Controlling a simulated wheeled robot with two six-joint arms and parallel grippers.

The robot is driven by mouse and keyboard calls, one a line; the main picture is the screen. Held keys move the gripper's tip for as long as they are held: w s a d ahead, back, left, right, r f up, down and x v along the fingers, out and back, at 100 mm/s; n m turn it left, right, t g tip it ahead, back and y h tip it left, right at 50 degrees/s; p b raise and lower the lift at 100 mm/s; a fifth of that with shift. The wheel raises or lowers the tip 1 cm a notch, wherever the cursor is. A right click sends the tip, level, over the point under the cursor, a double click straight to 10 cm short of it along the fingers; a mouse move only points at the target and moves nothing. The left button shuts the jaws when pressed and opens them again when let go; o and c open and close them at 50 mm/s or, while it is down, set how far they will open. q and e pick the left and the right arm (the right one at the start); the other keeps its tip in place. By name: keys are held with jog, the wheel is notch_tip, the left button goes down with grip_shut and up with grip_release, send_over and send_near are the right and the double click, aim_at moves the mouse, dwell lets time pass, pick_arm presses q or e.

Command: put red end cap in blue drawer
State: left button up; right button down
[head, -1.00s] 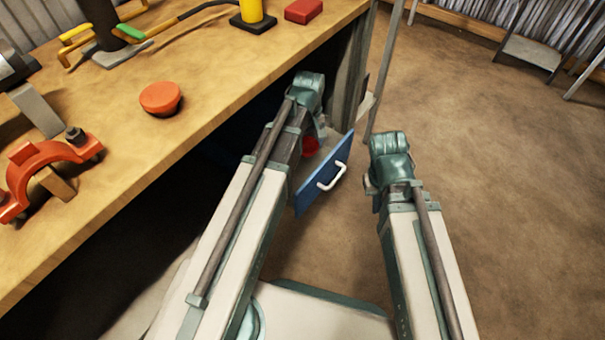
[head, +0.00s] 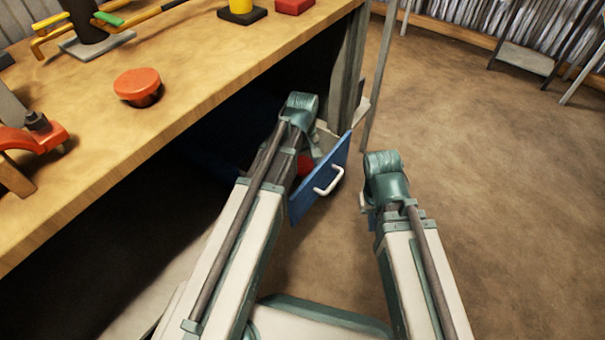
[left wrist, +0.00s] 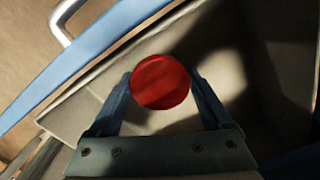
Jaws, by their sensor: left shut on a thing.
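The red end cap (left wrist: 160,82) is round and sits between the two fingers of my left gripper (left wrist: 161,79), which is shut on it. In the left wrist view the cap is over the pale inside of the open blue drawer (left wrist: 75,66). I cannot tell whether it touches the drawer floor. In the head view a red part of the cap (head: 304,165) shows beside my left arm, behind the blue drawer front (head: 322,180) with its white handle. My right gripper (head: 366,203) is right of the drawer, apart from it; its fingers are not clear.
The wooden bench (head: 200,85) overhangs the area left of the drawer. On it are another red round piece (head: 137,84), an orange clamp (head: 30,140), a yellow cylinder (head: 240,8) and a red block (head: 294,5). Brown floor (head: 480,180) is open at the right.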

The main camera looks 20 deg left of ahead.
aim_at(303, 165)
pick_arm(q)
jog(key=shift+f+b, duration=0.95)
jog(key=shift+f, duration=0.4)
jog(key=shift+f, duration=0.15)
jog(key=o, duration=1.6)
jog(key=shift+c, duration=0.2)
jog(key=shift+r, duration=0.2)
notch_tip(303, 165, up, 12)
jog(key=p, duration=1.2)
